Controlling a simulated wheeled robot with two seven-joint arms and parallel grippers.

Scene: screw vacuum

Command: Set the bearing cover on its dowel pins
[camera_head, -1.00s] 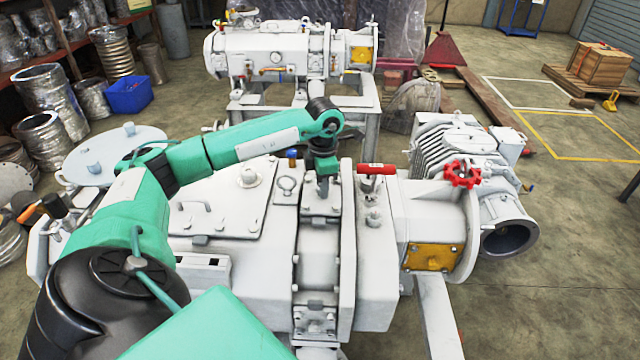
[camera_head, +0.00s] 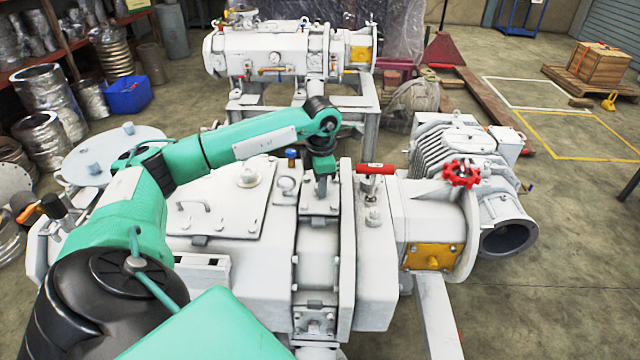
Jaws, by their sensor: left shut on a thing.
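The white bearing cover (camera_head: 320,207) shows as a small block at the top of the pump's middle band, below my left gripper. My left gripper (camera_head: 321,189) points straight down and is shut on the cover's upper part. The cover looks level and is at or very close to the white pump housing (camera_head: 318,245). I cannot tell whether it touches all round. The dowel pins are hidden under the cover and gripper. My right gripper is out of view.
A red handwheel (camera_head: 461,174) is farther right. A second pump (camera_head: 270,55) stands behind.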

